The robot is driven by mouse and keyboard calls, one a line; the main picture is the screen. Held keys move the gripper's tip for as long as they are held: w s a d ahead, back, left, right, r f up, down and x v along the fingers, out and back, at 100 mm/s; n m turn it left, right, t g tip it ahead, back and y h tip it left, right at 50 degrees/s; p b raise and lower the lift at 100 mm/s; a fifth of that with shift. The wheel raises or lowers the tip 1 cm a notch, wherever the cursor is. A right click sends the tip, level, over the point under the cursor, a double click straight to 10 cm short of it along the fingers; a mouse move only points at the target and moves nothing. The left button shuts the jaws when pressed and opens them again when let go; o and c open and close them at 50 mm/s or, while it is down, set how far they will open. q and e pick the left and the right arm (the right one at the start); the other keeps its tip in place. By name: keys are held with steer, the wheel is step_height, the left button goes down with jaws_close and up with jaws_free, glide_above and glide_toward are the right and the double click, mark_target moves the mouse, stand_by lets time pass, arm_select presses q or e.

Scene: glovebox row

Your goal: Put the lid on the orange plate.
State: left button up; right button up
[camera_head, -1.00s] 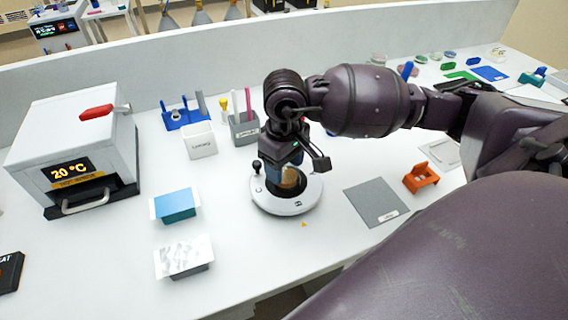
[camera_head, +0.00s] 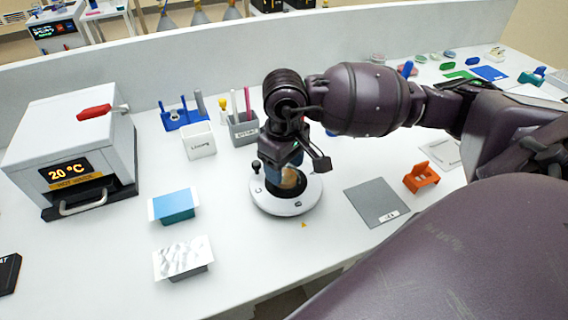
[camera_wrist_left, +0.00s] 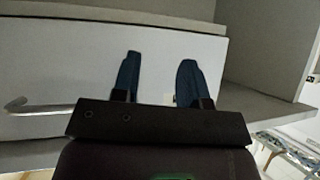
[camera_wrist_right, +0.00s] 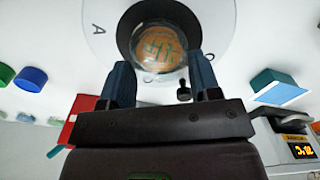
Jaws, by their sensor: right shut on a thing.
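The orange plate (camera_head: 289,178) sits on the black centre of a round white device (camera_head: 284,206), partly hidden by my right gripper (camera_head: 287,168). In the right wrist view the plate (camera_wrist_right: 158,47) shows dark markings, with a clear round rim around it. This rim appears to be the clear lid (camera_wrist_right: 160,69), between the fingertips of my right gripper (camera_wrist_right: 158,72). The gripper is shut on it, right over the plate. I cannot tell whether the lid is touching the plate. My left gripper (camera_wrist_left: 158,60) is open and empty in front of a pale panel.
A hot-water box (camera_head: 70,150) stands at left. A white holder (camera_head: 199,141) and grey pen cup (camera_head: 242,128) stand behind the device. A teal-topped block (camera_head: 174,206) and foil-topped block (camera_head: 183,259) lie left, a grey mat (camera_head: 376,201) and orange rack (camera_head: 420,177) right.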

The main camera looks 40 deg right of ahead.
arm_select(q)
steer(key=shift+s+f, duration=0.25)
steer(key=shift+f, duration=0.2)
arm_select(e)
steer(key=shift+f, duration=0.1)
arm_select(q)
steer(key=shift+w+f+b, duration=0.1)
steer(key=shift+w+b, duration=0.15)
steer(key=shift+b, duration=0.1)
arm_select(e)
steer(key=shift+f, duration=0.1)
arm_select(q)
steer(key=shift+w, duration=0.2)
steer(key=shift+s, duration=0.15)
steer(key=shift+s+f, duration=0.45)
steer(key=shift+f, duration=0.05)
arm_select(e)
steer(key=shift+f, duration=0.1)
arm_select(q)
steer(key=shift+b, duration=0.3)
steer(key=shift+w, duration=0.3)
arm_select(e)
steer(key=shift+f, duration=0.1)
